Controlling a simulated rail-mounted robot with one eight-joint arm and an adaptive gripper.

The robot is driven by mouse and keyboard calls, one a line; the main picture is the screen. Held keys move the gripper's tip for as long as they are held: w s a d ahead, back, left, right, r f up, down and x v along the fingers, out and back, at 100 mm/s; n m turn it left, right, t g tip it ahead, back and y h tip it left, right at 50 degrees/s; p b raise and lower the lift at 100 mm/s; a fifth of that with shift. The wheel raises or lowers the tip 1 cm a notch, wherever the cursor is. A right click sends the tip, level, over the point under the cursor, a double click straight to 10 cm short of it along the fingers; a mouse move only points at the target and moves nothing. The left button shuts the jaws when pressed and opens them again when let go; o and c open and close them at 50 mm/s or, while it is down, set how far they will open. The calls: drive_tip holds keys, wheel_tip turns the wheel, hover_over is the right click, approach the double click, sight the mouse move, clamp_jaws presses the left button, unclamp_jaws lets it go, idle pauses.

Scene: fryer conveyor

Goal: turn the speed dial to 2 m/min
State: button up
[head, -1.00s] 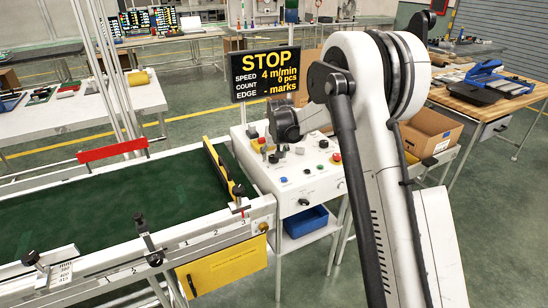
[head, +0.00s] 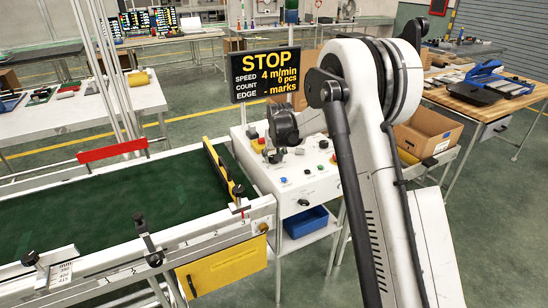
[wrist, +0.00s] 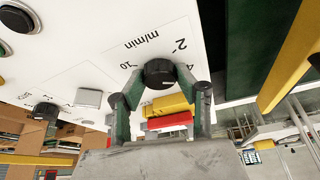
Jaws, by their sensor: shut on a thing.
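The black speed dial (wrist: 159,73) sits on the white control panel (head: 322,184). In the wrist view it lies between the two green-padded fingers of my gripper (wrist: 161,84), which is shut on it. The printed scale around it appears upside down, with 2, 10 and m/min readable and a 4 partly hidden by a finger. A pale mark on the dial points toward the lower right, on the side of the 4. The display (head: 265,74) reads STOP, 4 m/min, 0 pcs. In the head view my wrist hides the dial.
The panel carries other buttons and knobs, including a red one (head: 336,157). The green conveyor belt (head: 110,205) lies left of it, with a yellow-black bar (head: 222,168) at its end. A blue bin (head: 305,222) sits below. A cardboard box (head: 428,133) stands behind my arm.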

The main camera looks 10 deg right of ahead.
drive_tip(key=n+y+b, duration=0.1)
drive_tip(key=n, duration=0.2)
drive_tip(key=n+y+b, duration=0.1)
drive_tip(key=n, duration=0.1)
drive_tip(key=shift+d+n+g+b, duration=0.15)
drive_tip(key=shift+n+g+b, duration=0.15)
drive_tip(key=shift+n, duration=0.1)
drive_tip(key=n+y, duration=0.1)
drive_tip(key=n, duration=0.2)
drive_tip(key=n+g+y+b, duration=0.1)
drive_tip(key=n, duration=0.1)
drive_tip(key=shift+w+n, duration=0.1)
drive_tip(key=shift+n, duration=0.3)
drive_tip(key=shift+n+g, duration=0.3)
drive_tip(key=o, duration=1.1)
drive_tip(key=shift+o, duration=0.2)
drive_tip(key=v, duration=1.2)
